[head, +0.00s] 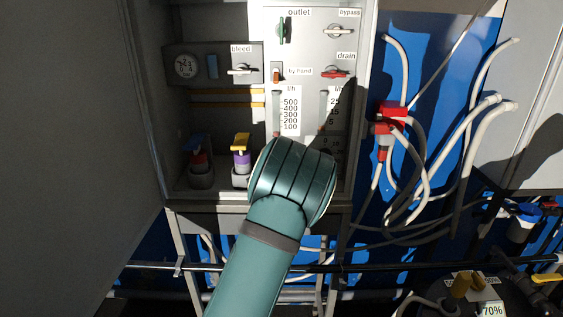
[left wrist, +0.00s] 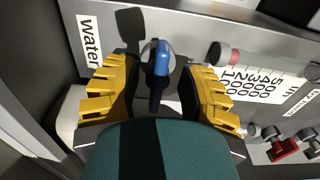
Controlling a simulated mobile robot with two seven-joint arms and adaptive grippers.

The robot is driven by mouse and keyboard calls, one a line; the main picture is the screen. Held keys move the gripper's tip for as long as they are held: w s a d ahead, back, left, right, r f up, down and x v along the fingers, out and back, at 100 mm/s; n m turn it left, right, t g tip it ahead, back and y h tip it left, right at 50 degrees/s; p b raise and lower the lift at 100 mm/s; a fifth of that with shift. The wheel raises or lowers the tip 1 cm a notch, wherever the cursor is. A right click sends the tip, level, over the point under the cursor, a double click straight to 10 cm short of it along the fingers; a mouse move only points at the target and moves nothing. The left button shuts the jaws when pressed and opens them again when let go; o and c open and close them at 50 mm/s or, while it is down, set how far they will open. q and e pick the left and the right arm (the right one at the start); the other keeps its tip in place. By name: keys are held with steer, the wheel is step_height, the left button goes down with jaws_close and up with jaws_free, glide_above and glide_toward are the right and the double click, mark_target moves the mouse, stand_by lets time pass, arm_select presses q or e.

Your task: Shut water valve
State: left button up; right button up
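The water valve has a blue handle (left wrist: 157,72), seen in the left wrist view on the pale panel beside the label "water" (left wrist: 90,42). The handle points down the picture, towards my palm. My left gripper (left wrist: 160,88) has yellow fingers, open on both sides of the handle. A gap shows between the handle and each finger. In the head view my teal arm covers the lower panel, so the water valve and my left gripper are hidden there. My right gripper is in neither view.
The panel (head: 311,52) carries a green outlet handle (head: 282,30), a bypass handle (head: 338,30), a red drain handle (head: 336,72) and flow scales (head: 289,113). A yellow-topped purple item (head: 241,155) stands left of my arm. White hoses (head: 470,110) hang at right.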

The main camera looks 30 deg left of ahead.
arm_select(q)
steer(key=shift+s, duration=0.15)
steer(key=v, duration=1.2)
steer(key=shift+f, duration=0.15)
steer(key=s+d+f+n+g+h+b, duration=0.2)
steer(key=s+d+f, duration=0.1)
steer(key=f, duration=0.7)
steer(key=s+d+f+n+g+h+b, duration=0.1)
steer(key=s+d+f+n+g+h, duration=0.2)
steer(key=f, duration=0.7)
steer(key=s+d+f+n+g+h+b, duration=0.15)
steer(key=d+f, duration=0.25)
steer(key=f, duration=0.6)
steer(key=s+d+f+n+g+h+b, duration=0.2)
steer(key=s+d+f+n+g+h, duration=0.1)
steer(key=s+d+f, duration=0.3)
steer(key=s+d+f+n+g+h+b, duration=0.3)
steer(key=s+d+f, duration=0.3)
steer(key=s+d, duration=0.4)
steer(key=shift+s+d+f+n+g+h, duration=0.25)
steer(key=shift+s+d+n+g+h, duration=0.15)
steer(key=shift+s+n+h, duration=0.2)
